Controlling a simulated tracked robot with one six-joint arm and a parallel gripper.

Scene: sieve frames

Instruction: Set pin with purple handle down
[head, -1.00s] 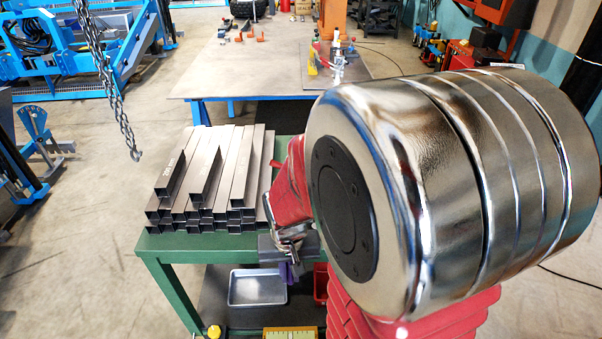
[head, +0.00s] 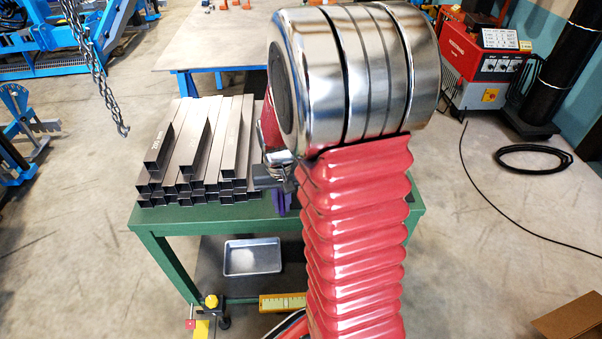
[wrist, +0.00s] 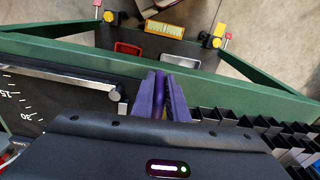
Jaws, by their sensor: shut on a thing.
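In the wrist view my gripper (wrist: 163,92) has its two purple-blue fingers close together, with a slim purple handle (wrist: 159,80) between them. The pin's shaft cannot be made out. The fingers are over the green table near its edge, between the steel tubes and a metal bar with a round knob. In the head view my gripper (head: 274,182) is at the right end of the tube stack, partly hidden by my own arm. Whether the pin touches the table cannot be told.
Steel square tubes (head: 208,150) are stacked on the green table (head: 190,220), close beside my gripper. The metal bar (wrist: 70,78) lies at left in the wrist view. A silver tray (head: 252,257) rests on the lower shelf. A red tray (wrist: 126,48) also shows below.

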